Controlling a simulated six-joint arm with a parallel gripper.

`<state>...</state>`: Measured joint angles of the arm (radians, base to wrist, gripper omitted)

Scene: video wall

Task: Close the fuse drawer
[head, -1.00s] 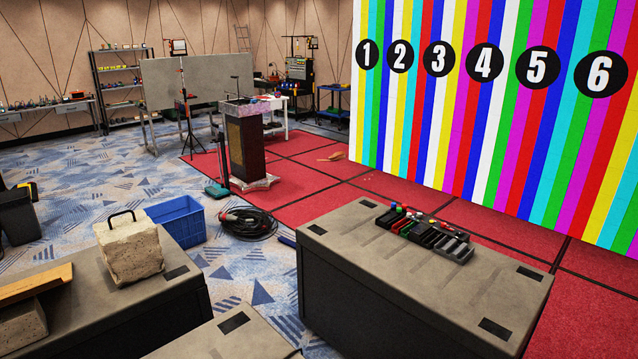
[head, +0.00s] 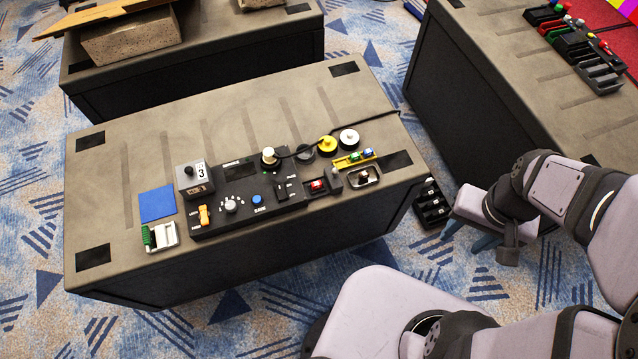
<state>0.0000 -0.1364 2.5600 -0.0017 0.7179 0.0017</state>
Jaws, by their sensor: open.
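A black control panel (head: 255,190) lies on top of a grey case (head: 120,255). At its right end a small dark drawer-like part (head: 320,191) with a red piece in it seems to be the fuse drawer. I cannot tell clearly how far it stands out. My gripper (head: 468,236) is beyond the case's right end, low over the carpet and apart from the panel. Its bluish fingers point down and are partly hidden behind my arm; nothing shows between them.
A yellow strip (head: 354,159) with coloured pieces and a metal tray (head: 363,177) are right of the panel. A cable (head: 360,134) crosses the case. A counter box (head: 194,180) and blue pad (head: 157,204) are left. A black rack (head: 431,207) is near my gripper.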

